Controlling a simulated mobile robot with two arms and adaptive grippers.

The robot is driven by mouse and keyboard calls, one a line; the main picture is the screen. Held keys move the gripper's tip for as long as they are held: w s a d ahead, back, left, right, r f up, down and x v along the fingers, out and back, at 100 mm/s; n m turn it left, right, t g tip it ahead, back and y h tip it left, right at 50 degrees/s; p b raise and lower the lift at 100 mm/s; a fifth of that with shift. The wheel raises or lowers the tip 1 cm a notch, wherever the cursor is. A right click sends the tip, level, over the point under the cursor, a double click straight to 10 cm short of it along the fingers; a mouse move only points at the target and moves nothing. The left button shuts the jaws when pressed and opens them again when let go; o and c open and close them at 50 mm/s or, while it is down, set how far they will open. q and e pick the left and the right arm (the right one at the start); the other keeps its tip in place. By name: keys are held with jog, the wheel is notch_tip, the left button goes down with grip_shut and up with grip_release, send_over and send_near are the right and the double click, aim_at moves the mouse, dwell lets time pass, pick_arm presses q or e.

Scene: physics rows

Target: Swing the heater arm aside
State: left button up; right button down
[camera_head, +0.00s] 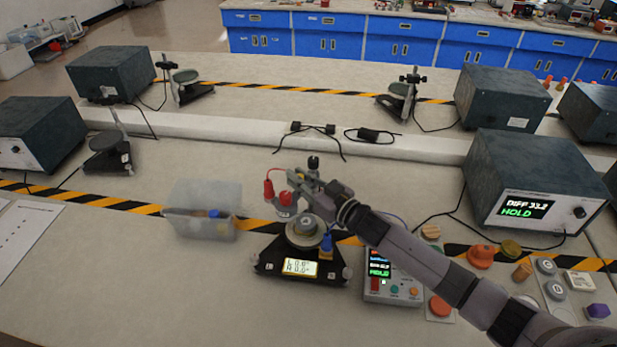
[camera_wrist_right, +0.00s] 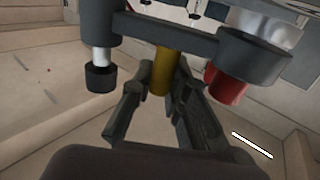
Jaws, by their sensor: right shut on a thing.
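The heater arm is a dark crossbar (camera_wrist_right: 185,40) in the right wrist view. A brass-coloured rod (camera_wrist_right: 161,72) hangs from its middle, a red cylinder (camera_wrist_right: 225,86) from its right end and a black-tipped pin (camera_wrist_right: 100,77) from its left. My right gripper (camera_wrist_right: 160,85) has its fingers on either side of the rod and is shut on it. In the head view, my right gripper (camera_head: 304,184) is above the black-based stand (camera_head: 268,262), beside the red-and-grey heater end (camera_head: 286,199). My gripper partly hides the arm there. My left gripper is not in view.
A clear box (camera_head: 200,225) stands left of the stand. A control box (camera_head: 391,288) stands to the right, under my forearm. A large meter box (camera_head: 535,185) reads HOLD at the right. Cables lie behind.

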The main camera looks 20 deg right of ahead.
jog(key=m+h, duration=0.1)
jog(key=w+m+t+h, duration=0.1)
jog(key=h, duration=0.1)
jog(key=m+h+b, duration=0.1)
jog(key=shift+w+a+t+h, duration=0.2)
jog(key=shift+a+t+h, duration=0.2)
jog(key=shift+w+m+h, duration=0.15)
jog(key=shift+m+h, duration=0.25)
jog(key=shift+m, duration=0.1)
jog(key=c, duration=1.5)
grip_release()
jog(key=shift+c, duration=0.2)
jog(key=shift+r, duration=0.1)
notch_tip(320, 180, up, 10)
